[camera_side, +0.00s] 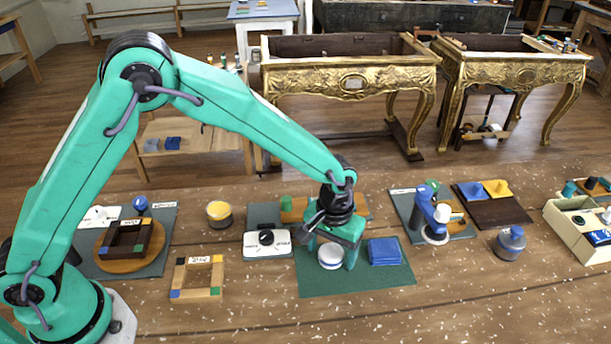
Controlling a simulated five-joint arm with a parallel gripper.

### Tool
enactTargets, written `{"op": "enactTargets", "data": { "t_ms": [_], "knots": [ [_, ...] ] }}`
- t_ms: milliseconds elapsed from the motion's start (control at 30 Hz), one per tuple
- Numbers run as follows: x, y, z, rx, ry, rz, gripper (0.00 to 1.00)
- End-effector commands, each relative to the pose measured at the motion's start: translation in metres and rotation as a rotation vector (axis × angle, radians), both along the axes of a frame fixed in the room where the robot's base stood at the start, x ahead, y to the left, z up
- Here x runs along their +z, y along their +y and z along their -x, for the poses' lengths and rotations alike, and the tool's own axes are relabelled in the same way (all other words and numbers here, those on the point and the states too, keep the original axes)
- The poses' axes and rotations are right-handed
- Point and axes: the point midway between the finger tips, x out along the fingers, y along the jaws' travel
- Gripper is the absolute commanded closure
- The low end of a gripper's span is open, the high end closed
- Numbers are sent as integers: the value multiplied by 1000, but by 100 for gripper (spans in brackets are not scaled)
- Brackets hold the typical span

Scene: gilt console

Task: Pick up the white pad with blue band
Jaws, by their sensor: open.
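The white pad (330,260) is a small round piece with a darker, bluish band around its side. It rests on the green mat (385,283), left of a folded blue cloth (384,251). My gripper (332,250) is low over the mat, pointing down. Its green fingers are open, with the pad showing between or just in front of them. I cannot tell whether a finger touches the pad. The upper back of the pad is partly hidden by my gripper.
A white box with a black knob (267,244) stands left of the mat. A blue-handled tool (424,205) stands on a grey mat to the right. A wooden frame (197,278) lies further left. The table front is clear.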

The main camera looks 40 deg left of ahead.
Motion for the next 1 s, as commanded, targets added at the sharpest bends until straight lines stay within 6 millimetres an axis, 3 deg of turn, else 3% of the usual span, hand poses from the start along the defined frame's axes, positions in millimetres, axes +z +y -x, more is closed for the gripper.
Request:
{"op": "enactTargets", "data": {
  "t_ms": [200, 467, 800, 1000],
  "knots": [
    [0, 0, 0, 0, 0, 0, 27],
    [0, 0, 0, 0, 0, 0, 74],
    [2, 0, 0, 0, 0, 0, 75],
    [14, 0, -1, 0, -2, 2, 75]
  ]
}}
